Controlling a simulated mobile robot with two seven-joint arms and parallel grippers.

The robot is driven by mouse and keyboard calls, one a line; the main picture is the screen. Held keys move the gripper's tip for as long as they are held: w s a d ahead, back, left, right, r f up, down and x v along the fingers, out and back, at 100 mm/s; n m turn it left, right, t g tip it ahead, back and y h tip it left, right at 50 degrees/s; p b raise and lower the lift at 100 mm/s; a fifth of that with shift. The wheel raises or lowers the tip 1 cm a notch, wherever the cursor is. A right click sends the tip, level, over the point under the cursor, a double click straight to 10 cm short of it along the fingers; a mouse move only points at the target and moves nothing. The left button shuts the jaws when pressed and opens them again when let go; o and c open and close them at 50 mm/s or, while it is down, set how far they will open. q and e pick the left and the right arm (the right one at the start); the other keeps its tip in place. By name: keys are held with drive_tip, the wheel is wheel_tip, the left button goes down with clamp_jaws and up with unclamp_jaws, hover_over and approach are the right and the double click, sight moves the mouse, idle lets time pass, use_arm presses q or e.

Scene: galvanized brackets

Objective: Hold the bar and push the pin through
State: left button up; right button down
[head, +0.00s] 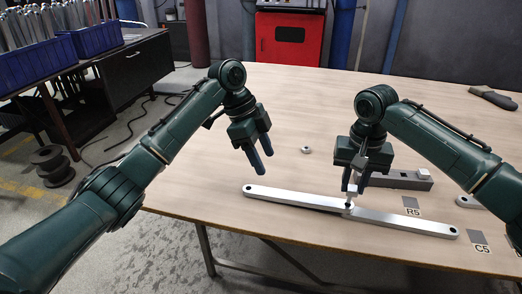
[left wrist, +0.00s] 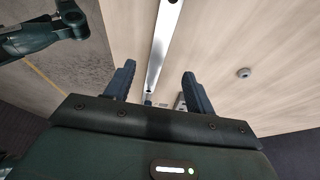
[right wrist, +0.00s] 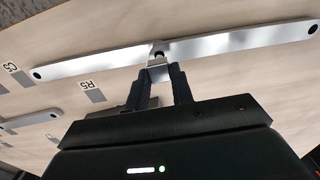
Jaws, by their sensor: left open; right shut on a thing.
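Two flat silver bars, the left bar (head: 290,198) and the right bar (head: 405,222), lie on the table with their inner ends meeting or overlapping. Each has a dark hole at its outer end. My right gripper (head: 355,185) is shut on a small silver pin (head: 350,189) directly above the joint. In the right wrist view the pin (right wrist: 158,72) is between the fingers at the joint; how deep it sits is hidden. My left gripper (head: 261,160) is open and empty above the table, behind the left bar and apart from it. A bar (left wrist: 165,45) also shows in the left wrist view.
A grey block (head: 408,180) lies behind the right bar. Labels R5 (head: 412,206) and C5 (head: 480,241) mark the table. A small ring (head: 306,149) sits further back, and a glove (head: 492,98) lies at the far right. The table's middle back is clear.

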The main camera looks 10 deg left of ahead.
sight(280, 193)
use_arm(q)
drive_tip(key=x, duration=1.1)
drive_tip(key=shift+r, duration=0.1)
clamp_jaws()
idle(0.8)
use_arm(e)
drive_tip(key=shift+f, duration=1.7)
idle(1.1)
drive_tip(key=c, duration=1.1)
unclamp_jaws()
drive_tip(key=shift+c, duration=0.2)
